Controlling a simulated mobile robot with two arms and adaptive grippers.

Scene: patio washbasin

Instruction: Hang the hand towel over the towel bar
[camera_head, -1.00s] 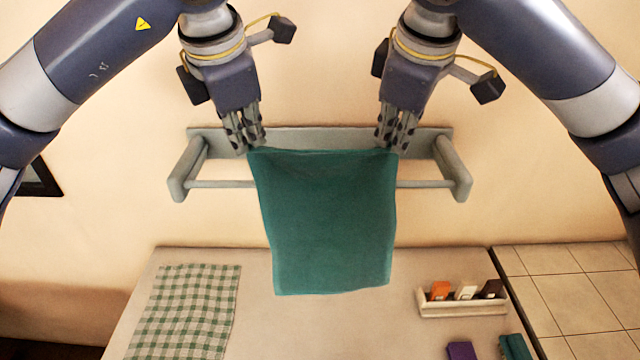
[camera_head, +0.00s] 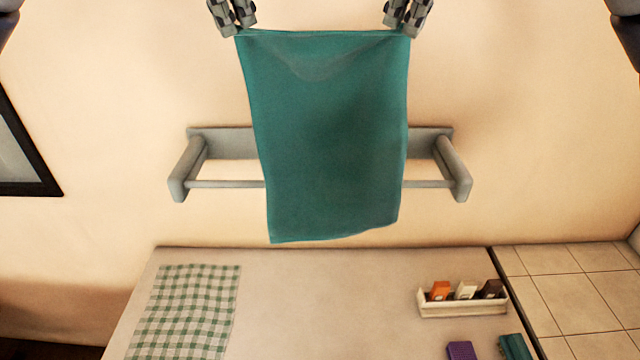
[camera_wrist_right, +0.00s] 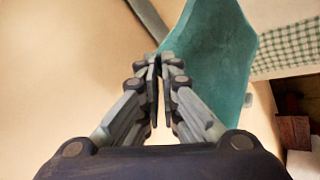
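The teal hand towel (camera_head: 330,140) hangs spread flat from its two top corners in the head view, in front of the grey towel bar (camera_head: 222,184). It hides the middle of the bar, and its lower edge hangs below the bar. My left gripper (camera_head: 238,30) is shut on the towel's top left corner. My right gripper (camera_head: 402,30) is shut on the top right corner. The right wrist view shows the right fingers (camera_wrist_right: 158,58) closed together at the edge of the towel (camera_wrist_right: 215,70). Both grippers are well above the bar.
Below the bar is a pale counter (camera_head: 330,290) with a green checked cloth (camera_head: 185,310) at left. A small tray (camera_head: 462,310) with little bottles, a purple item (camera_head: 461,350) and a teal item (camera_head: 515,347) are at right. A dark-framed mirror or picture (camera_head: 22,160) is at far left.

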